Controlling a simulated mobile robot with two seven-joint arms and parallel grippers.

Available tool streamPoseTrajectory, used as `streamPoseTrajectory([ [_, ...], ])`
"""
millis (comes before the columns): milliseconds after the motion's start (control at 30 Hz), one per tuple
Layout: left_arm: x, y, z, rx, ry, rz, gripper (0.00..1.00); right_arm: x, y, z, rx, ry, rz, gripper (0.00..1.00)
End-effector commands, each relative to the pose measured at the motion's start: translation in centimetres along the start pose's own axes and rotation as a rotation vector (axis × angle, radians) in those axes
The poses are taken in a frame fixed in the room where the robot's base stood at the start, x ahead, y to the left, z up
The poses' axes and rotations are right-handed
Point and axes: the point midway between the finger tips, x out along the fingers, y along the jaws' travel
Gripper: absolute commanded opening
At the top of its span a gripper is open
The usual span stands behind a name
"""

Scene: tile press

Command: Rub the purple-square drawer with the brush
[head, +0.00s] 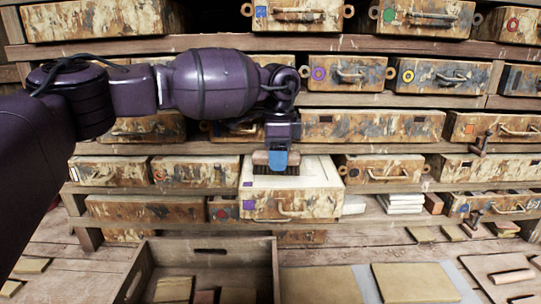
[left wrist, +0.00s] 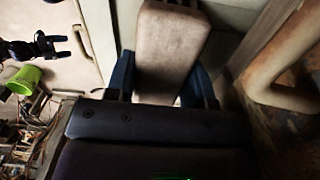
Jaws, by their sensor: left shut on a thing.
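The purple-square drawer (head: 290,207) sticks out of the shelf in the middle of the head view. Its front is mottled tan and brown with a purple square at the left, and its pale top shows. My left gripper (head: 277,150) is shut on the brush and holds it over the drawer's pale top. The brush (head: 261,161) has a brown back and dark bristles; whether they touch the drawer, I cannot tell. In the left wrist view, the brush's back (left wrist: 172,45) sits between the blue fingers. My right gripper (left wrist: 58,45) shows small there, its fingers apart.
Other mottled drawers fill the shelves around it, such as a yellow-ring drawer (head: 440,76). An open wooden crate (head: 262,262) stands below on the bench. White tiles (head: 402,203) lie stacked to the right, and tan slabs (head: 415,283) lie in front. A green bin (left wrist: 24,79) is on the floor.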

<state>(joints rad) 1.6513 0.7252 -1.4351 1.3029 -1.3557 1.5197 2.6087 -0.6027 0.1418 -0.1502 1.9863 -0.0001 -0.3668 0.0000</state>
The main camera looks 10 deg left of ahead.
Motion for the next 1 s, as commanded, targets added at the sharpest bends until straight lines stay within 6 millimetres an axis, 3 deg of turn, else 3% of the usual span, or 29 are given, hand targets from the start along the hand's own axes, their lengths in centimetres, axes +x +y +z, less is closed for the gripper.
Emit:
streamPoseTrajectory([
  [1000, 0.1, -0.2, -5.3, 0.003, 0.001, 0.001, 0.19, -0.4, 0.1, 0.3, 0.001, -0.009, 0.002, 0.74],
])
